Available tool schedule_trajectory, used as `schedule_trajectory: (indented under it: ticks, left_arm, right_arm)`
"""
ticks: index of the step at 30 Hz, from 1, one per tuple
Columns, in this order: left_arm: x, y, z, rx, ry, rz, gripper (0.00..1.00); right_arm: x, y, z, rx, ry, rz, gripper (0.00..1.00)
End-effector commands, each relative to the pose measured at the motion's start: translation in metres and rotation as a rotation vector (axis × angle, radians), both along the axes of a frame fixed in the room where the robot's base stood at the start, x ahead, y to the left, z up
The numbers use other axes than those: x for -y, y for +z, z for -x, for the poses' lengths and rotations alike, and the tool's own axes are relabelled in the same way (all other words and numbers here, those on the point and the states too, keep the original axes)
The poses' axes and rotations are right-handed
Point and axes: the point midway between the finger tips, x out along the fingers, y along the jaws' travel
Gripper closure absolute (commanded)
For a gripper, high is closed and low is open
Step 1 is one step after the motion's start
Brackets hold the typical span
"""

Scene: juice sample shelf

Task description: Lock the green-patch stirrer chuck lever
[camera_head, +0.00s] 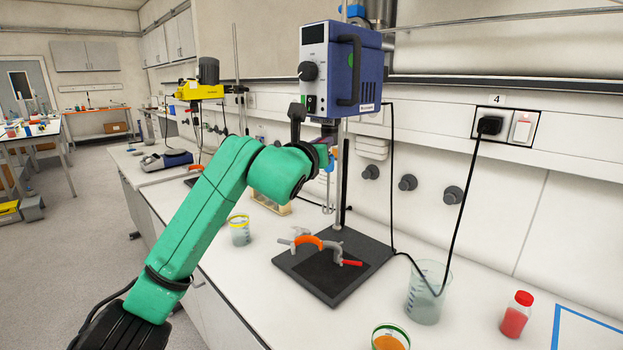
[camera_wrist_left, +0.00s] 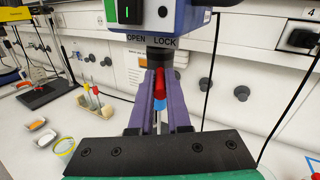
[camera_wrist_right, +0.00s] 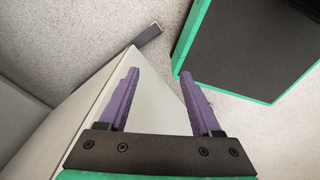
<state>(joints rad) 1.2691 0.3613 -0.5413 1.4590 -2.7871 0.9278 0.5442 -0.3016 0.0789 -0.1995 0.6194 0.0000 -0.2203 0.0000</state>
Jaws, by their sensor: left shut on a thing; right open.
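The blue-and-white stirrer (camera_head: 340,65) with a small green patch (camera_head: 311,103) hangs on its stand above a black base. The left wrist view shows the green patch (camera_wrist_left: 130,12) and the OPEN and LOCK label (camera_wrist_left: 150,40) above the dark chuck. My left gripper (camera_wrist_left: 159,76) is shut on the red chuck lever (camera_wrist_left: 159,88), just below the label. The lever points down; its exact setting between OPEN and LOCK is hard to tell. In the head view my arm mostly hides this gripper. My right gripper (camera_wrist_right: 157,85) is open and empty.
A yellow stirrer (camera_head: 200,91) stands farther back. Orange-and-grey clamps lie on the black stand base (camera_head: 345,290). A beaker (camera_head: 425,295), a red bottle (camera_head: 516,315) and a yellow-rimmed cup (camera_head: 239,230) stand on the bench. A black cable hangs right of the stirrer.

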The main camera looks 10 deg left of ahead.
Motion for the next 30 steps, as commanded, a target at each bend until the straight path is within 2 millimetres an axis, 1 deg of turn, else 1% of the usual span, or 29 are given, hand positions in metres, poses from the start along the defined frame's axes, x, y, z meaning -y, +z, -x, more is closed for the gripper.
schedule_trajectory:
  ticks: [1,3,6,9,12,16,29,30]
  left_arm:
    - [0.005,-0.015,0.001,0.009,0.025,-0.002,1.00]
    - [0.007,-0.014,0.001,0.008,0.073,-0.003,1.00]
    - [0.010,-0.011,0.001,0.003,0.130,-0.002,1.00]
    - [0.012,-0.009,0.000,0.000,0.177,-0.001,1.00]
    - [0.014,-0.007,0.000,-0.003,0.209,-0.001,1.00]
    - [0.015,-0.005,0.000,-0.005,0.234,0.000,1.00]
    - [0.015,-0.002,-0.001,-0.008,0.246,0.000,1.00]
    - [0.015,-0.002,-0.001,-0.008,0.246,-0.001,0.77]
  right_arm:
    - [-0.001,-0.035,0.000,0.001,0.000,-0.001,0.35]
    - [-0.001,-0.052,0.000,0.001,0.000,-0.001,0.35]
    - [-0.002,-0.071,-0.001,0.002,-0.001,-0.002,0.35]
    - [-0.002,-0.085,-0.001,0.003,-0.001,-0.003,0.35]
    - [-0.002,-0.093,-0.001,0.003,0.000,-0.003,0.35]
    - [-0.002,-0.098,-0.002,0.003,0.000,-0.003,0.35]
    - [0.000,-0.098,-0.002,0.003,0.001,0.000,0.35]
    - [0.001,-0.098,-0.002,0.003,0.002,0.001,0.35]
